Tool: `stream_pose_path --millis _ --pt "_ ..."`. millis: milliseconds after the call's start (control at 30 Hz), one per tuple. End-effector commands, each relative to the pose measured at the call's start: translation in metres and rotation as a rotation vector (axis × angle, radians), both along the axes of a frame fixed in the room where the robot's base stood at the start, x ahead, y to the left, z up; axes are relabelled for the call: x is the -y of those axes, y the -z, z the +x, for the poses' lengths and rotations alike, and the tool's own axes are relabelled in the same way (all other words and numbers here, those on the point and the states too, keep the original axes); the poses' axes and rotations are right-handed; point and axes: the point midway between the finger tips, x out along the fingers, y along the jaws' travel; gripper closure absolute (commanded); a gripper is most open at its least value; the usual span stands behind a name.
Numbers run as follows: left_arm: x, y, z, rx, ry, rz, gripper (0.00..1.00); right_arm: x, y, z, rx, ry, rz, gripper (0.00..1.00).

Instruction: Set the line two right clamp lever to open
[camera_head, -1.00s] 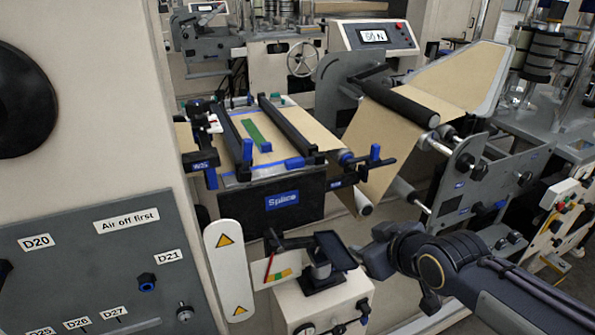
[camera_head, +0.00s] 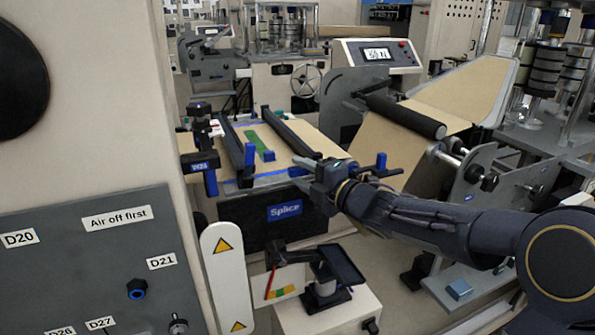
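The splice table (camera_head: 300,208) carries two dark clamp bars. A blue-handled lever (camera_head: 381,161) stands upright at the table's right side, on a dark arm partly hidden behind my gripper. I take it as the right clamp lever; its label is hidden. Another blue-handled lever (camera_head: 210,181) is at the left side, near a blue label. My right gripper (camera_head: 303,174) is in front of the table's right front corner, left of the right lever and apart from its blue handle in the picture. Its finger opening is hard to make out. My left gripper is not in view.
A small white cabinet (camera_head: 345,316) with a dark tilted plate and a coloured gauge stands below. A white warning-sign guard (camera_head: 227,275) and the grey panel (camera_head: 90,265) are at the left. Brown web runs over a dark roller (camera_head: 405,115) at the right.

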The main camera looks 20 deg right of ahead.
Motion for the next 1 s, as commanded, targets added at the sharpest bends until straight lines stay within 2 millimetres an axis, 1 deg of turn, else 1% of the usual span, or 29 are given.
stream_pose_path --millis 33,167,433,467,700,767,1000 --pt "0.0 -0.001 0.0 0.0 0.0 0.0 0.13 -0.003 0.0 0.006 -0.001 -0.002 0.0 0.6" --pt "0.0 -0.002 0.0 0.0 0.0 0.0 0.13 -0.007 0.0 0.014 -0.001 0.0 0.0 0.6" --pt "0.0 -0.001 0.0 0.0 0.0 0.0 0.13 -0.007 0.0 0.016 0.0 0.001 0.001 0.6" --pt "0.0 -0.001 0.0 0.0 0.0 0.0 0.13 -0.007 0.0 0.016 0.0 0.001 0.001 0.61" --pt "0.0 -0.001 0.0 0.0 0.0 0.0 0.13 -0.007 0.0 0.016 0.0 0.001 0.001 0.93" --pt "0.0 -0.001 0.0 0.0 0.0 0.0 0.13 -0.007 0.0 0.016 -0.001 0.001 0.0 1.0" --pt "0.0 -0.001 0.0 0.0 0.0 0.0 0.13 -0.007 0.0 0.016 -0.002 0.001 0.001 1.0"
